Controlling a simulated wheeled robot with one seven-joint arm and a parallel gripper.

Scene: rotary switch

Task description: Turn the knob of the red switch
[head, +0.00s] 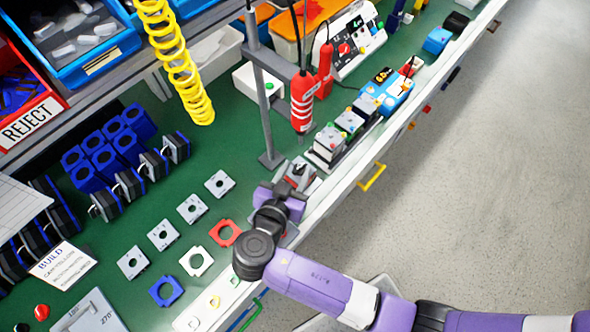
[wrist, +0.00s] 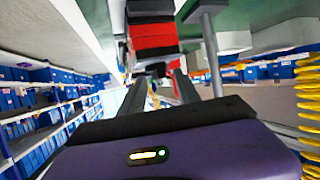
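My gripper (head: 283,187) is at the front edge of the green bench, low beside a small grey and dark unit with a little red on it (head: 299,172), which it partly covers. In the wrist view a red and black banded block, seemingly the red switch (wrist: 152,38), lies straight beyond my gripper (wrist: 156,76). The two fingers stand apart, with a small dark part, perhaps the knob (wrist: 155,68), at or just beyond their tips. I cannot tell whether the fingers touch it. The knob's angle is not readable.
A red hanging tool (head: 302,102) and a grey post (head: 265,120) stand close behind my gripper. Several switch units (head: 330,142) sit to the right along the edge. Flat plates, including a red one (head: 225,232), lie to the left. A yellow handle (head: 372,177) projects from the front.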

